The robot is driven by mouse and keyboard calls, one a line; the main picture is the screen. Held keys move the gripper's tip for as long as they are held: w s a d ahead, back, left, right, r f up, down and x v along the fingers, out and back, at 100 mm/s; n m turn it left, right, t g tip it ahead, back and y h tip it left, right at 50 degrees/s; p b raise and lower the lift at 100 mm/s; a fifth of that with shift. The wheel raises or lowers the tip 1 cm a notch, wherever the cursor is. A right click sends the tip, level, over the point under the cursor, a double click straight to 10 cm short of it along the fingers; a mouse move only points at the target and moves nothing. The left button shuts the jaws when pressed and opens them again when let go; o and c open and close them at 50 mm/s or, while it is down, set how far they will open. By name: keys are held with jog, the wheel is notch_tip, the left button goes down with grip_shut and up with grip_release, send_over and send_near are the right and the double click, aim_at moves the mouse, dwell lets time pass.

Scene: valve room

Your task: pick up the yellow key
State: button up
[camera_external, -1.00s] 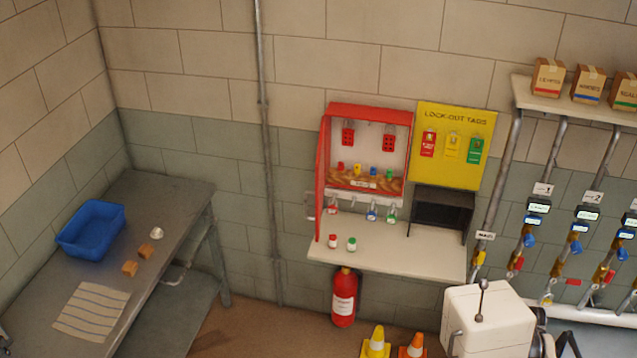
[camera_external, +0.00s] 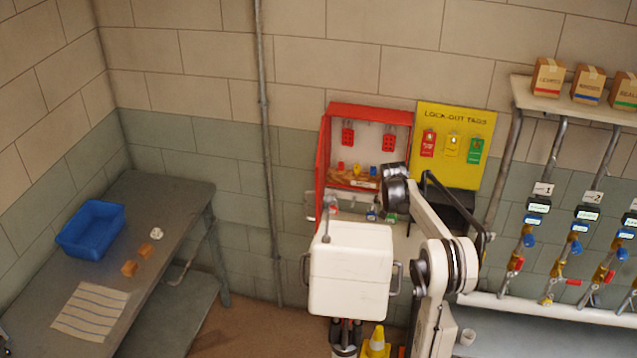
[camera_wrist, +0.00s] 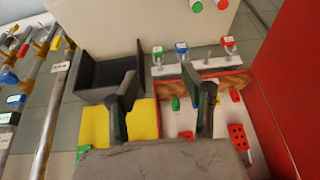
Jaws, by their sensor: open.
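A small yellow piece (camera_external: 356,169) stands in a row with red and blue pieces inside the open red cabinet (camera_external: 323,150); it is too small to tell surely as the yellow key. In the wrist view my gripper (camera_wrist: 160,72) is open and empty, its two dark fingers apart in front of the cabinet and the yellow tag board (camera_wrist: 95,122). Green (camera_wrist: 158,52), blue (camera_wrist: 181,47) and red (camera_wrist: 228,42) items hang from the white hook strip (camera_wrist: 205,63); one place between blue and red looks empty. The right finger partly covers the cabinet's row.
A black open box (camera_wrist: 95,75) sits beside the cabinet, close to the left finger. The red cabinet door (camera_wrist: 285,75) stands at the right. A blue bin (camera_external: 90,230) is on the left bench.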

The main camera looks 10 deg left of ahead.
aim_at(357, 168)
jog(key=w+a+f+p, duration=0.2)
jog(key=w+a+p, duration=0.1)
jog(key=w+a, duration=0.45)
jog(key=w+a+f+p, duration=0.3)
jog(key=w+a, duration=0.4)
jog(key=w, duration=0.1)
jog(key=shift+g, duration=0.4)
jog(key=w+p, duration=0.1)
jog(key=w, duration=0.3)
jog(key=w+p, duration=0.1)
jog(key=w, duration=0.3)
jog(key=shift+w+d+r, duration=0.15)
jog(key=shift+w, duration=0.15)
jog(key=w, duration=0.3)
jog(key=shift+d+f+p, duration=0.1)
jog(key=shift+f+p, duration=0.1)
jog(key=shift+p, duration=0.15)
jog(key=shift+x, duration=1)
jog(key=shift+f, duration=0.35)
jog(key=c, duration=0.9)
